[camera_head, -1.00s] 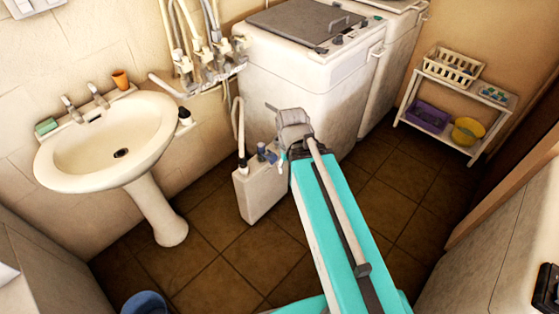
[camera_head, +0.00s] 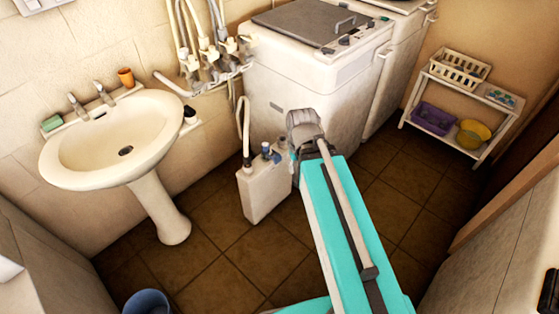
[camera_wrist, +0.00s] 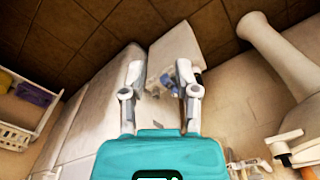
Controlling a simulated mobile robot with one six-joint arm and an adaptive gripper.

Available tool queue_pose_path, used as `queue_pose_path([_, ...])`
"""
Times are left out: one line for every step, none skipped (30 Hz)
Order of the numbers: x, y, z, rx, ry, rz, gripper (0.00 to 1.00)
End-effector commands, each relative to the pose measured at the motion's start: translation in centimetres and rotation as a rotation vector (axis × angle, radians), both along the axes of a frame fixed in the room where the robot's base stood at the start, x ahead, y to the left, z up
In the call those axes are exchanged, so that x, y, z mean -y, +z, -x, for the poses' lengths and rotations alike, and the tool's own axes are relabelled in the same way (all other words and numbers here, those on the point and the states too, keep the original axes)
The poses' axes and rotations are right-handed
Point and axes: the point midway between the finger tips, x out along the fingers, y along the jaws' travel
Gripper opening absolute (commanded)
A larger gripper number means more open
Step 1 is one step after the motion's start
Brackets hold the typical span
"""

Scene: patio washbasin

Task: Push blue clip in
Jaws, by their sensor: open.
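A blue clip (camera_head: 266,149) sits on top of a small white box-shaped unit (camera_head: 262,195) on the floor, beside a pale hose. A second blue part lies close beside it, and I cannot tell for sure which one is the clip. In the wrist view blue shows on the box (camera_wrist: 165,80), just inside the right finger. My gripper is open and empty in the wrist view (camera_wrist: 160,70), its fingers spread with the box's top beyond them. In the head view my wrist hides the fingertips, just right of the box. I cannot see any contact.
A white washing machine (camera_head: 305,90) stands close behind the box. A pedestal washbasin (camera_head: 85,160) is at the left, with pipes (camera_head: 210,60) on the wall. A shelf (camera_head: 455,115) with baskets stands at the right. Tiled floor before the box is clear.

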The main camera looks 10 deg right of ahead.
Motion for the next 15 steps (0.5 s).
queue_pose_path([0.0, -0.3, -0.2, 0.002, -0.008, -0.003, 0.22])
queue_pose_path([0.0, -0.4, -0.3, 0.004, -0.015, -0.005, 0.16])
queue_pose_path([0.0, -0.7, -0.4, 0.006, -0.028, -0.009, 0.09])
queue_pose_path([0.0, -0.9, -0.5, 0.008, -0.040, -0.012, 0.03])
queue_pose_path([0.0, -1.1, -0.7, 0.011, -0.053, -0.016, 0.00])
queue_pose_path([0.0, -1.5, -0.9, 0.014, -0.074, -0.022, 0.00])
queue_pose_path([0.0, -1.8, -1.1, 0.017, -0.090, -0.026, 0.00])
queue_pose_path([0.1, -2.1, -1.3, 0.020, -0.110, -0.032, 0.00])
queue_pose_path([0.0, -2.5, -1.6, 0.025, -0.137, -0.040, 0.00])
queue_pose_path([0.0, -2.9, -1.9, 0.029, -0.160, -0.048, 0.00])
queue_pose_path([0.0, -3.3, -2.2, 0.033, -0.185, -0.055, 0.00])
queue_pose_path([0.1, -3.8, -2.6, 0.039, -0.220, -0.065, 0.00])
queue_pose_path([0.1, -4.2, -2.9, 0.042, -0.247, -0.074, 0.00])
queue_pose_path([0.1, -4.6, -3.2, 0.046, -0.275, -0.083, 0.00])
queue_pose_path([0.2, -5.1, -3.6, 0.051, -0.314, -0.096, 0.00])
